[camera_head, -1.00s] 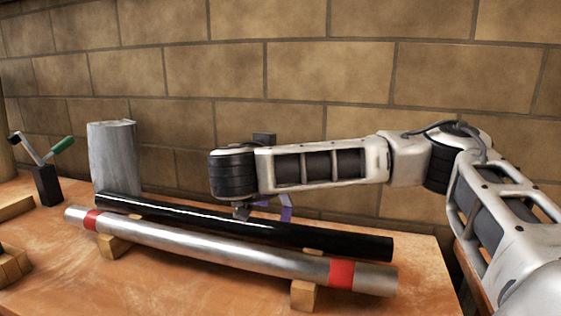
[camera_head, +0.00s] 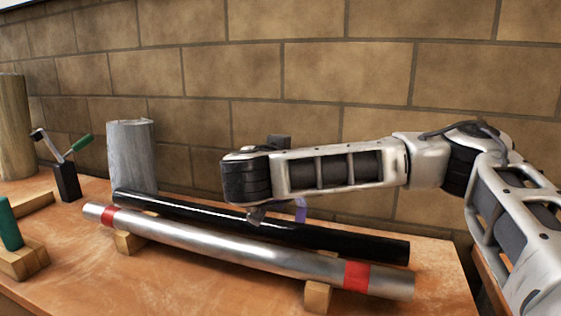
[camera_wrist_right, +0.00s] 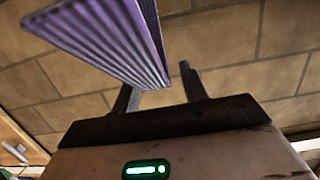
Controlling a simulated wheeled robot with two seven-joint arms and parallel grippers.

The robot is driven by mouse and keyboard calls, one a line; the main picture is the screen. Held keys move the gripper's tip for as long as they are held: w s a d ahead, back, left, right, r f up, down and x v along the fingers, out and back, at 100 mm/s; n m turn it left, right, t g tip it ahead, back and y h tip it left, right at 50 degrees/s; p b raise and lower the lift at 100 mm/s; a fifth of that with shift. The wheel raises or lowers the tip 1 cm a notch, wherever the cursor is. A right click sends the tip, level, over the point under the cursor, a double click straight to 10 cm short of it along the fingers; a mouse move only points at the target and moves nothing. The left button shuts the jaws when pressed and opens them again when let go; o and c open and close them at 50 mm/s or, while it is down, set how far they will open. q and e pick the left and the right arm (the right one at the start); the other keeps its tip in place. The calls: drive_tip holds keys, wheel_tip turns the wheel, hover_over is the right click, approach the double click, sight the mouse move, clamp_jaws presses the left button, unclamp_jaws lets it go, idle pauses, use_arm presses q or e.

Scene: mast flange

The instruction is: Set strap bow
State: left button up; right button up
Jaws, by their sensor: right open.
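A purple strap bow (camera_head: 300,212) shows partly behind my right wrist in the head view, near the black pipe (camera_head: 330,237). In the right wrist view the ribbed purple strap (camera_wrist_right: 105,42) runs from the upper left down towards the fingers. My right gripper (camera_wrist_right: 158,88) is open, with one dark finger on each side of the view's middle. The strap's lower end shows near the left finger; I cannot tell whether it lies between the fingers or touches them. In the head view my right gripper (camera_head: 258,216) is mostly hidden under the wrist. My left gripper is not in view.
A silver pipe with red bands (camera_head: 235,248) rests on wooden blocks (camera_head: 318,296) in front of the black pipe. A grey cylinder (camera_head: 131,155) and a green-handled clamp (camera_head: 67,175) stand at the left. A brick wall (camera_head: 300,70) closes the back.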

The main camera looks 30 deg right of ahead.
use_arm(q)
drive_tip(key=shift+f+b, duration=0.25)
drive_tip(key=shift+b, duration=0.7)
use_arm(e)
drive_tip(key=v, duration=1.5)
drive_tip(key=shift+a, duration=0.2)
drive_tip(key=shift+s, duration=0.1)
